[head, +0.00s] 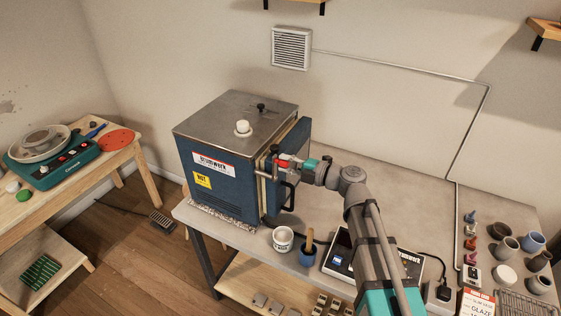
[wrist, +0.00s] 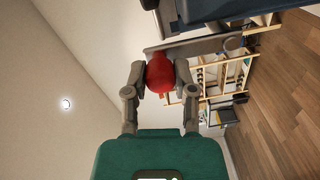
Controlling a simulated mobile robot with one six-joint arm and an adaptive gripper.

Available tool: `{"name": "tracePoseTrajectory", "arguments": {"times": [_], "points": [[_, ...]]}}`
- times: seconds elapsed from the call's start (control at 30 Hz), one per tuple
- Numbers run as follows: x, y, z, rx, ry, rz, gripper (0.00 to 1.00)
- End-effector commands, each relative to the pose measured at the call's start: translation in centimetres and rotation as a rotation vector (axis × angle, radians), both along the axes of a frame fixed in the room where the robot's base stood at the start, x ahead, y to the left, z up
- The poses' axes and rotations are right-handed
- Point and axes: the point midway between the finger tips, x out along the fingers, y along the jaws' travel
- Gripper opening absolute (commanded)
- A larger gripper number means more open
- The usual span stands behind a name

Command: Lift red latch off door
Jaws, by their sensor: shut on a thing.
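The kiln (head: 240,150) is a dark blue box with a steel lid, standing on the grey worktable. Its door (head: 290,155) is on the right side, with a dark handle (head: 289,192). The red latch (head: 281,160) shows small at the door's front edge in the head view. In the wrist view the red latch (wrist: 160,73) sits between the two fingers of my gripper (wrist: 158,80), which is shut on it. A grey metal bar (wrist: 195,47) runs just beyond the latch. My gripper also shows in the head view (head: 284,165), reaching in from the right. The fingers partly hide the latch.
On the worktable (head: 225,228) a white cup (head: 283,240), a blue pot with a wooden tool (head: 308,250) and a controller box (head: 340,255) stand in front of the kiln. Bottles and small pots stand at the right. A pottery wheel (head: 50,155) is on the left table.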

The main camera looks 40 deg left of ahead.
Motion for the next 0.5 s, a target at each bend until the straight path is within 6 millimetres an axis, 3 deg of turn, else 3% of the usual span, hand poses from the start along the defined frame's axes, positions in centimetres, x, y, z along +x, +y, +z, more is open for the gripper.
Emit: {"name": "tracePoseTrajectory", "arguments": {"times": [0.27,0.3,0.43,0.5], "points": [[-0.61,0.24,-0.23,-0.007,-0.005,0.008,0.0],[-0.69,0.29,-0.23,-0.006,-0.005,0.009,0.4],[-0.91,0.55,-0.2,-0.006,-0.004,0.014,0.64],[-1.02,0.68,-0.17,-0.004,-0.003,0.015,0.69]]}}
